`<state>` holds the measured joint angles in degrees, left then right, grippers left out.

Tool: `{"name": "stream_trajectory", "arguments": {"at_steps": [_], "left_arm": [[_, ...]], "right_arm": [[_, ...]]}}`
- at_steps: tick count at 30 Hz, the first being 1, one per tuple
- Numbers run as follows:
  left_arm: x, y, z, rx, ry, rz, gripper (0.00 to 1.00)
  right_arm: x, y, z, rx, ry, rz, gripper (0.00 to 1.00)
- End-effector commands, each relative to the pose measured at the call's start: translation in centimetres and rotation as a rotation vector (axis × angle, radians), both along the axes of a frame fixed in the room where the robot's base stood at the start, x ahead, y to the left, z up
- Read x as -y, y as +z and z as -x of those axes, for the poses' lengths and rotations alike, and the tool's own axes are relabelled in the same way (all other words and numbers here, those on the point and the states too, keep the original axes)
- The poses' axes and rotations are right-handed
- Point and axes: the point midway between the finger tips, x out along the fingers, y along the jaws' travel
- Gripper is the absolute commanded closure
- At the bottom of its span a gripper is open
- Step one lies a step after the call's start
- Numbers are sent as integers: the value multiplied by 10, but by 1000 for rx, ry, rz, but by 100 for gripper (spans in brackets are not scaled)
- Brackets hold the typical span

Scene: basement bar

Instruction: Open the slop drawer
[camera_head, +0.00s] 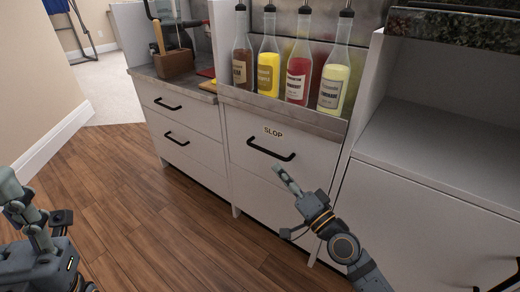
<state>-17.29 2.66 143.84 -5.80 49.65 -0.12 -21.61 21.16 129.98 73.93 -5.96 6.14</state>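The slop drawer (310,155) is the upper drawer front of the middle white cabinet, marked with a "SLOP" label (273,132). It is closed and flush with the cabinet. Its black bar handle (270,150) is in plain view below the label. My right gripper (281,172) points up and left, with its fingertips just below the handle's right part in the picture. No grip on the handle shows. Its fingers overlap from this angle, so their opening is unclear. My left gripper (8,185) is at the left edge, partly cut off, far from the drawer.
Several bottles with pourers, including a yellow one (268,75), stand above the slop drawer. A left cabinet has two closed drawers with black handles (168,104). A wooden caddy (174,64) sits on top. An empty white shelf (440,140) is at right. Wood floor (120,200) is clear.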

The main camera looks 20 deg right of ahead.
Motion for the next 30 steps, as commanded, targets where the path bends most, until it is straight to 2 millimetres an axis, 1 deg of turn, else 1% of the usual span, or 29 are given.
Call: {"name": "stream_trajectory", "arguments": {"at_steps": [2,5,6,9,12,16,21,28,29,30], "left_arm": [[1,-1,0,-8,-1,-4,60],[3,-6,1,-26,-4,-14,60],[4,-8,1,-35,-6,-20,60],[3,-4,2,-29,-7,-17,60],[3,-5,2,-29,-7,-16,60],[3,-7,2,-30,-6,-16,60],[3,-7,2,-30,-6,-17,60],[3,-7,2,-30,-6,-17,60],[3,-7,2,-30,-6,-17,60],[3,-7,2,-30,-6,-17,60]], "right_arm": [[-1,3,-5,3,-3,-3,80],[-6,8,-19,4,-4,-6,80],[-9,10,-26,3,-2,-7,80],[-16,15,-48,5,-1,-5,80],[-23,17,-67,4,-1,-2,80],[-29,20,-85,2,0,-1,80],[-33,22,-95,-1,1,2,80],[-33,22,-96,-1,1,3,80],[-33,22,-96,-1,1,3,82],[-33,22,-96,-1,1,3,88]]}}
